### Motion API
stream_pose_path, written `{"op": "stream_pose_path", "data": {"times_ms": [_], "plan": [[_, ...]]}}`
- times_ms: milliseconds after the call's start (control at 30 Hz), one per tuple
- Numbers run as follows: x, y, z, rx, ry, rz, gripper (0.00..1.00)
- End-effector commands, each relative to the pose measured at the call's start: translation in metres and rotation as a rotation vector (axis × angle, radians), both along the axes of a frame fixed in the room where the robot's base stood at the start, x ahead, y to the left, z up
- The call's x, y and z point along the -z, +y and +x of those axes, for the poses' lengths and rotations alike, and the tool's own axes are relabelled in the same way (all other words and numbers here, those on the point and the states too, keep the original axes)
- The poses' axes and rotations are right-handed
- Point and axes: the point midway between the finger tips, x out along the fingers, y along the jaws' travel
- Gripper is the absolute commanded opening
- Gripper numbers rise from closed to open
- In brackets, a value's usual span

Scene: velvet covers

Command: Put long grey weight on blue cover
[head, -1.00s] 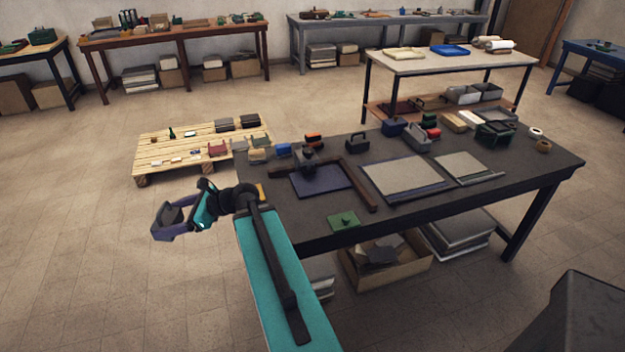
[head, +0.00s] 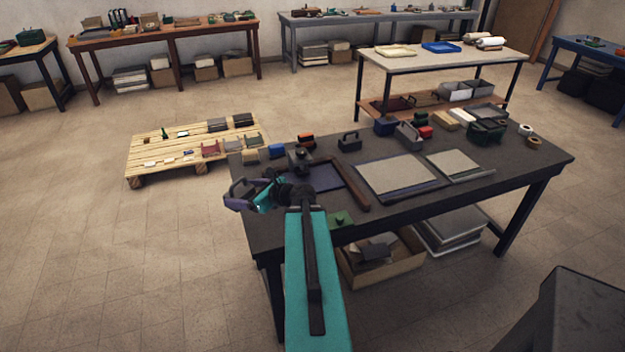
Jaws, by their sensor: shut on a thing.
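My gripper (head: 240,194) has purple jaws and is at the near left edge of the dark table, left of the blue cover. It is shut on a small dark grey thing, mostly hidden by the jaws; I cannot tell its full shape. The dark blue cover (head: 324,180) lies flat on the table, with my arm in front of part of it. A grey weight with a knob (head: 299,158) stands at its far left corner. A longer grey weight with a handle (head: 408,136) stands farther back on the table.
A brown bar (head: 350,185) edges the blue cover's right side. Two pale grey covers (head: 398,174) lie to the right. A green knobbed piece (head: 341,219) is at the near edge. Several blocks line the back. A wooden pallet (head: 140,165) is on the floor at left.

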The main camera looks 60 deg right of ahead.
Motion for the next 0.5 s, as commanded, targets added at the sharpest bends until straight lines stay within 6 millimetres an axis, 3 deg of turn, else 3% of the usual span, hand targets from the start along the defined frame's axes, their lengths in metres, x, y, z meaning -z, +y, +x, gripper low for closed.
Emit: {"op": "stream_pose_path", "data": {"times_ms": [500], "plan": [[0.008, -0.107, -0.082, 0.279, -0.001, 0.002, 0.15]]}}
